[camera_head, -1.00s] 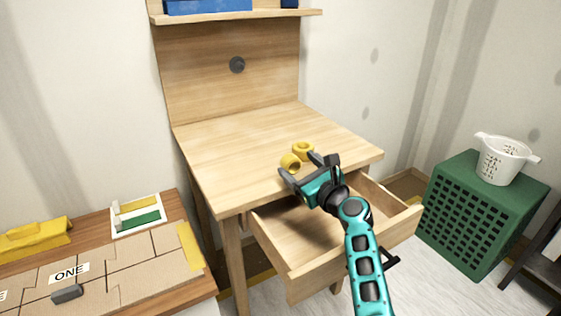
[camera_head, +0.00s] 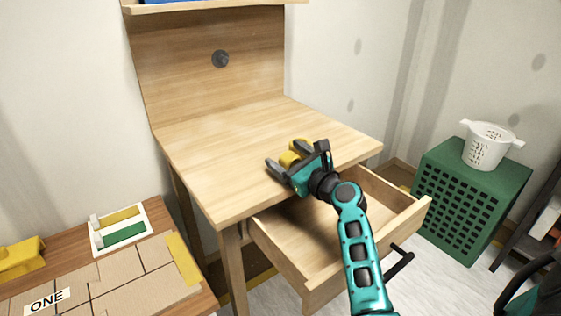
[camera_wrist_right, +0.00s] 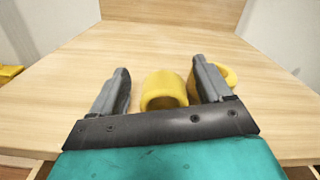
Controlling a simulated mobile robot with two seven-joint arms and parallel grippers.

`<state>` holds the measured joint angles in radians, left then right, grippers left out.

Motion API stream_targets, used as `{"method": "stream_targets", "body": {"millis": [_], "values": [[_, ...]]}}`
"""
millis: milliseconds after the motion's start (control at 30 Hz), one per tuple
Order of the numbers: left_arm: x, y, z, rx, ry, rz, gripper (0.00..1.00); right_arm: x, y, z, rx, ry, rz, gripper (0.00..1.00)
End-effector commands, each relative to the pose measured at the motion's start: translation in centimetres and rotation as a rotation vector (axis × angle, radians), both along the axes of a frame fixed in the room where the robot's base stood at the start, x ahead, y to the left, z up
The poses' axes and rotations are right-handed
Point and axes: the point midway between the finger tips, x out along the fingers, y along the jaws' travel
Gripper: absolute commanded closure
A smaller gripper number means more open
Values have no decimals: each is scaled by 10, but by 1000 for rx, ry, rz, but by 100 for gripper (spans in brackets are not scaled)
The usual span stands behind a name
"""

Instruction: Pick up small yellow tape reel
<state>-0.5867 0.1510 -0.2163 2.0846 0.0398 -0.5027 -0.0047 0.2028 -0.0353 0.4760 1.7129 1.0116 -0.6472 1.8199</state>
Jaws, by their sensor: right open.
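Two yellow tape reels are on the wooden table (camera_head: 215,150). One yellow reel (camera_wrist_right: 165,90) stands between the fingers of my right gripper (camera_wrist_right: 161,68) in the wrist view, with visible gaps on both sides. The other yellow reel (camera_wrist_right: 229,76) is partly hidden behind the right-hand finger. In the head view my open right gripper (camera_head: 296,156) is low over the table near its front right part, and the reels (camera_head: 289,158) are partly hidden by it. I cannot tell for sure which reel is the smaller. My left gripper is not in view.
An open, empty-looking drawer (camera_head: 275,252) juts out under my right arm. A green crate (camera_head: 455,205) with a white basket (camera_head: 488,146) stands at right. A lower table (camera_head: 190,300) with cardboard pieces is at left. The table's left and back are clear.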

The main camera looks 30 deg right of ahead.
Motion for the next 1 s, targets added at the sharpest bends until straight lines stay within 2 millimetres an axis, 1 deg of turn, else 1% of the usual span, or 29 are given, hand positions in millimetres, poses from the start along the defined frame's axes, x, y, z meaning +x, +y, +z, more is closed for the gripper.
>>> {"method": "stream_targets", "body": {"millis": [200,767,1000], "values": [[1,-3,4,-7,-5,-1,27,0,0,0,0,1,0,22],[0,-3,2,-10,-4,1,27,0,0,0,1,0,0,76],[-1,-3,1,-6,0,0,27,0,0,2,1,0,0,77]]}}
